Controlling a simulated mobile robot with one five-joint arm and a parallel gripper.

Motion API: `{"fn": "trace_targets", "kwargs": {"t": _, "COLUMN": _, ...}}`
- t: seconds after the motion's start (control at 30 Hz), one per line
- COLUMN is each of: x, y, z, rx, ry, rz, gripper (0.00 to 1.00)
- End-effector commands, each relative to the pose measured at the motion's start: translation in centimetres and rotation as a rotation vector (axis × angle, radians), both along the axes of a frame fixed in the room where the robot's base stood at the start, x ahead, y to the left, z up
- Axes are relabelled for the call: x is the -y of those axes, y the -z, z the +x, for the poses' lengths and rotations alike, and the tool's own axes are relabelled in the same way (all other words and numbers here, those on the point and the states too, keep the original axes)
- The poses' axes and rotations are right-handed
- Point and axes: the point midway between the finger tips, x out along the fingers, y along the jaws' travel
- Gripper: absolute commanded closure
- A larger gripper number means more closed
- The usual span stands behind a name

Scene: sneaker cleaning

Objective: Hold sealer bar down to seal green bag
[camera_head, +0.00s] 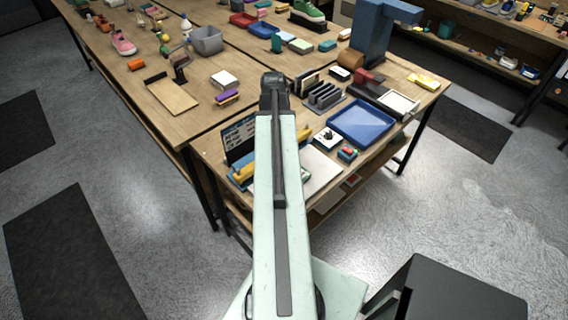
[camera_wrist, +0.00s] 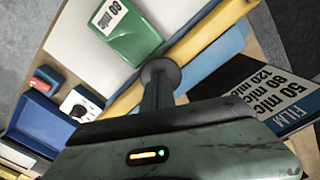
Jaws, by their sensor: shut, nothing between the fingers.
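The sealer has a long yellow bar (camera_wrist: 208,42) over a blue base (camera_wrist: 225,62), running diagonally across the wrist view. Its yellow part also shows left of my arm in the head view (camera_head: 243,172). The green bag (camera_wrist: 125,38), with a white label, lies flat with one edge at the bar. My gripper (camera_wrist: 160,72) is shut and empty, its dark rounded tip over the yellow bar close to the bag's edge. I cannot tell whether the tip presses on the bar. In the head view my arm hides the gripper and most of the sealer.
A black film sign (camera_wrist: 290,105) stands right of the sealer in the wrist view. A white sheet (camera_wrist: 85,45) lies beside the bag. A dial box (camera_wrist: 80,103), a small red-topped box (camera_wrist: 45,78) and a blue tray (camera_head: 362,120) are nearby. The table is crowded.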

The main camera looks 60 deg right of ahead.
Motion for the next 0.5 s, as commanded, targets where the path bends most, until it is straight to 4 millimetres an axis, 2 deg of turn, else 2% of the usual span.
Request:
{"fn": "trace_targets", "kwargs": {"t": 0.03, "x": 0.0, "y": -1.0, "z": 0.0, "rx": 0.0, "ry": 0.0, "rz": 0.0, "gripper": 1.0}}
{"fn": "trace_targets", "kwargs": {"t": 0.5, "x": 0.1, "y": -5.4, "z": 0.0, "rx": 0.002, "ry": 0.0, "rz": -0.002, "gripper": 1.0}}
